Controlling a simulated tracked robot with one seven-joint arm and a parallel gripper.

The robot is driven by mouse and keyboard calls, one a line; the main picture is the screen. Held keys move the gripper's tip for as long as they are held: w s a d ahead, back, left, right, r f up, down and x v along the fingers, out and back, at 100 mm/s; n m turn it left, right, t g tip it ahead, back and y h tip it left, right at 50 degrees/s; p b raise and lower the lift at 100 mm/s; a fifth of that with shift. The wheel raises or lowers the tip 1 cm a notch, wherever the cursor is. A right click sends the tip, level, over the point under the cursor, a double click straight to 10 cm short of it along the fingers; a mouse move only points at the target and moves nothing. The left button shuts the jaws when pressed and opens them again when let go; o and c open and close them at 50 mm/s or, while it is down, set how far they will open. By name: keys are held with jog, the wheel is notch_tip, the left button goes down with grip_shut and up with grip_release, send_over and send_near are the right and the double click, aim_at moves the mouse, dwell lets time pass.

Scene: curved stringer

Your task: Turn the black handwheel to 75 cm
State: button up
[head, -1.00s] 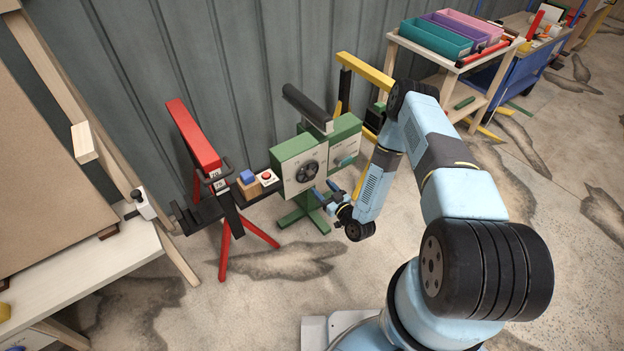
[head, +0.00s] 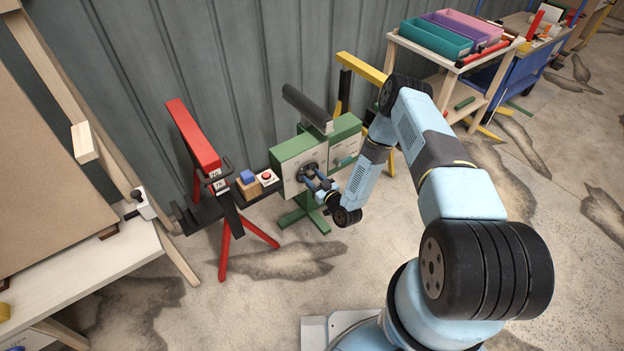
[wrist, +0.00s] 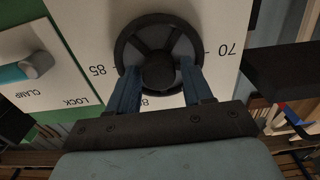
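The black handwheel (head: 309,168) is on the front panel of a green machine (head: 289,151). In the wrist view the handwheel (wrist: 158,30) shows its rim, spokes and round hub. The dial reads 85 at its left and 70 at its right; an 80 below is partly covered by a finger. No 75 is readable, and I cannot make out a pointer. My gripper (wrist: 158,66) is open, with its blue fingers on either side of the hub, overlapping the wheel's lower part. Contact with the wheel cannot be told. In the head view my gripper (head: 314,178) is at the wheel.
A teal-and-grey lever (wrist: 38,65) sits on a panel marked CLAMP and LOCK. A red stand (head: 193,138) stands further left. The floor in front is clear.

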jog(key=c, duration=0.7)
jog(key=shift+m, duration=0.5)
jog(key=shift+c, duration=0.3)
jog(key=o, duration=1)
jog(key=shift+o, duration=0.2)
jog(key=shift+s, duration=0.1)
jog(key=v, duration=1.3)
jog(key=shift+s+d, duration=0.2)
jog(key=shift+d, duration=0.05)
